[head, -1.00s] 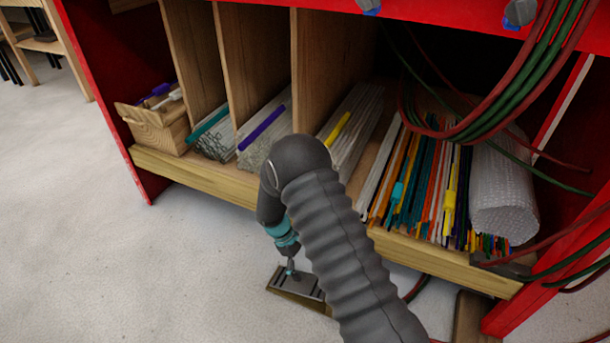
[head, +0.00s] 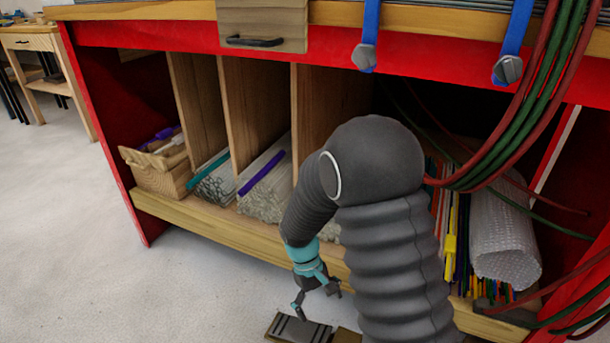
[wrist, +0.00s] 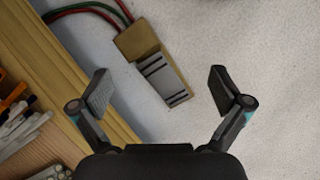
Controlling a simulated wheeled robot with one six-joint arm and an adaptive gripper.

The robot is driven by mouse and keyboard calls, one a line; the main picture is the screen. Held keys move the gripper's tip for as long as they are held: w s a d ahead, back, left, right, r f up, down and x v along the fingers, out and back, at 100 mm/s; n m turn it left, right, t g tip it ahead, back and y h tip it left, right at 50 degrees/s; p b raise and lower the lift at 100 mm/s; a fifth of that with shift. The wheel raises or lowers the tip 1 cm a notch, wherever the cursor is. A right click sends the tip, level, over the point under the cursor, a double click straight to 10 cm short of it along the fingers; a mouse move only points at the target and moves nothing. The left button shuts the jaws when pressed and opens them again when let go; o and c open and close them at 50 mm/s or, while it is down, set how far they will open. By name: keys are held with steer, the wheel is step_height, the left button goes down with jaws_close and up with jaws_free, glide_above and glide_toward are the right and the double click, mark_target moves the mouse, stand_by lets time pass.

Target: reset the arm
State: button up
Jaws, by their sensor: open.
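My arm rises from the lower right of the head view, in front of the red-framed shelf. My gripper (head: 317,300) points down in front of the shelf's wooden front board (head: 225,226). In the wrist view my gripper (wrist: 160,92) has its two fingers wide apart with nothing between them. A grey slotted plate on a wooden block (head: 298,329) lies on the floor below the gripper. In the wrist view this plate (wrist: 163,85) is beyond the fingertips, apart from them.
Wooden dividers (head: 258,110) separate bundles of clear rods (head: 265,190). Coloured rods and a bubble-wrapped roll (head: 503,235) lie at right. Red and green cables (head: 515,110) hang at right. A wooden box (head: 158,172) sits at left. The floor at left (head: 75,250) is clear.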

steer(key=s+d+r+m+t+y+p, duration=0.1)
steer(key=s+d+r+m+t, duration=0.1)
steer(key=r, duration=0.8)
steer(key=s+d+r+m+t+y+p, duration=0.1)
steer(key=s+d+r+m+t, duration=0.1)
steer(key=s+d+r, duration=0.4)
steer(key=s+d+r+m+t+p, duration=0.1)
steer(key=s+d+r+t, duration=0.3)
steer(key=r, duration=1.2)
steer(key=s+m, duration=0.1)
steer(key=s, duration=0.2)
steer(key=shift+s+m+t+y+p, duration=0.3)
steer(key=shift+s+m+y+p, duration=0.05)
steer(key=shift+m+y, duration=0.05)
steer(key=shift+c, duration=0.3)
stand_by(0.6)
